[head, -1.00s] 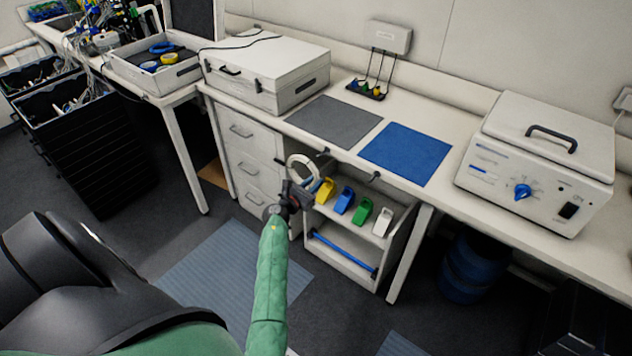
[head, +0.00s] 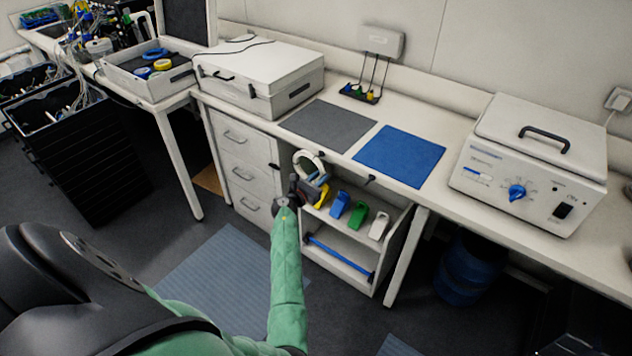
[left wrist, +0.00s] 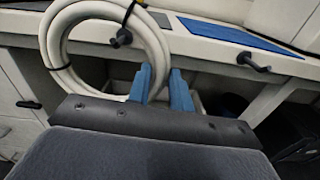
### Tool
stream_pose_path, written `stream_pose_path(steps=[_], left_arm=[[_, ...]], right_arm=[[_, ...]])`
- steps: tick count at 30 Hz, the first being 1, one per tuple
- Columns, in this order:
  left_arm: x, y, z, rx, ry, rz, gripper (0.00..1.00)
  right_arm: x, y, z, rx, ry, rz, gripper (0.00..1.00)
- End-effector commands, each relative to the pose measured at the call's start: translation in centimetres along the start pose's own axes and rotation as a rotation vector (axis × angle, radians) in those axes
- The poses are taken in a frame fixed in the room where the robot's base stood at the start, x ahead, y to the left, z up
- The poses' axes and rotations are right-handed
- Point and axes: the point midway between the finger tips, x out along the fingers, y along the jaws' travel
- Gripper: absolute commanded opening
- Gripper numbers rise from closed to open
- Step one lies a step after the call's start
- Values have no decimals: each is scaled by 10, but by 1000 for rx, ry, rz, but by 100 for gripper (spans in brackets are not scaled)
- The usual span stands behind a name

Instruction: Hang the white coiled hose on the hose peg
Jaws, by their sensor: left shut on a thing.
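The white coiled hose (head: 307,165) is upright at the front edge of the bench, above the shelf. In the left wrist view the hose (left wrist: 55,58) is a large ring with dark ties. My left gripper (head: 308,190) is shut on the ring's lower right part; its blue fingers (left wrist: 162,88) show in the wrist view. One dark hose peg (left wrist: 121,39) shows within the ring's outline, near its upper right side. I cannot tell whether the ring is around it or in front. A second peg (left wrist: 254,62) sticks out of the bench edge further right and is bare.
Yellow, blue, green and white holders (head: 358,217) stand on the shelf just below and right of the hose. Drawers (head: 243,175) are on the left. Grey (head: 325,127) and blue mats (head: 400,156) lie on the bench, with a white case (head: 262,78) behind.

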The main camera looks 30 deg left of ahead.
Motion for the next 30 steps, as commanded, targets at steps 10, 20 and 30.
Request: stream_pose_path(steps=[10, 20, 30], left_arm=[[23, 0, -1, -2, -1, 1, 0], [41, -1, -5, 0, 1, -1, 0], [47, -1, -10, 0, 0, 0, 0]], right_arm=[[1, 1, -8, 0, 3, 1, 36], [3, 3, -20, -1, 16, 2, 36], [2, 4, -40, -2, 29, 4, 36]])
